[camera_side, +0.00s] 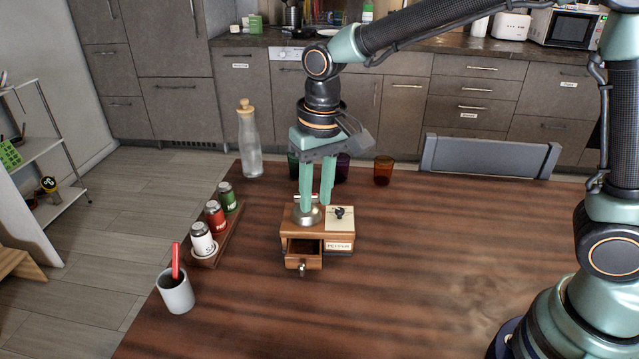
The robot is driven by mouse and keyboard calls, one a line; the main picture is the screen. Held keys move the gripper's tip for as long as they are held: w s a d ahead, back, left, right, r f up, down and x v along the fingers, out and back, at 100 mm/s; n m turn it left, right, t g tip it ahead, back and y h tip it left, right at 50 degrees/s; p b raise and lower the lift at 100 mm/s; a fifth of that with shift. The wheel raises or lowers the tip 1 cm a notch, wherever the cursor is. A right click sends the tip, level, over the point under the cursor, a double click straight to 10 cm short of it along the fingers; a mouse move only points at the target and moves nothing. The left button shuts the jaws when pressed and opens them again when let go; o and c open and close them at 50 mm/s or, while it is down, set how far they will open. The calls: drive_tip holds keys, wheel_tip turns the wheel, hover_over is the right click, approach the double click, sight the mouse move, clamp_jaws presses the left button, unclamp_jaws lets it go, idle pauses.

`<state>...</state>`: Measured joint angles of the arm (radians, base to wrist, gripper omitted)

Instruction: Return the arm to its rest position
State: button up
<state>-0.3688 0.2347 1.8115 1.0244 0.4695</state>
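My gripper (316,204) points straight down over the middle of the table. Its two green fingers are apart with a narrow gap between them, and I see nothing held. The fingertips are at or just above the metal dome (308,215) of a wooden coffee grinder (340,240); I cannot tell whether they touch it. The grinder's small front drawer (304,262) is pulled out and shows dark contents. A pale panel with a dark knob (340,212) lies on its right top. My arm reaches in from the upper right.
The wooden table (450,270) is clear to the right. A spice rack (226,238) with several shakers and a white cup (176,292) with a red item stand left. A glass bottle (249,145), an amber glass (383,171) and a grey chair (490,156) are behind.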

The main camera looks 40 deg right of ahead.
drive_tip(key=s+d+r+t, duration=0.2)
drive_tip(key=s+d+r, duration=0.1)
drive_tip(key=s+d, duration=0.2)
drive_tip(key=s+d+r+n+t, duration=0.1)
drive_tip(key=s+d+r, duration=0.3)
drive_tip(key=d, duration=0.6)
drive_tip(key=shift+s+t, duration=0.75)
drive_tip(key=shift+t, duration=0.15)
drive_tip(key=shift+r, duration=0.1)
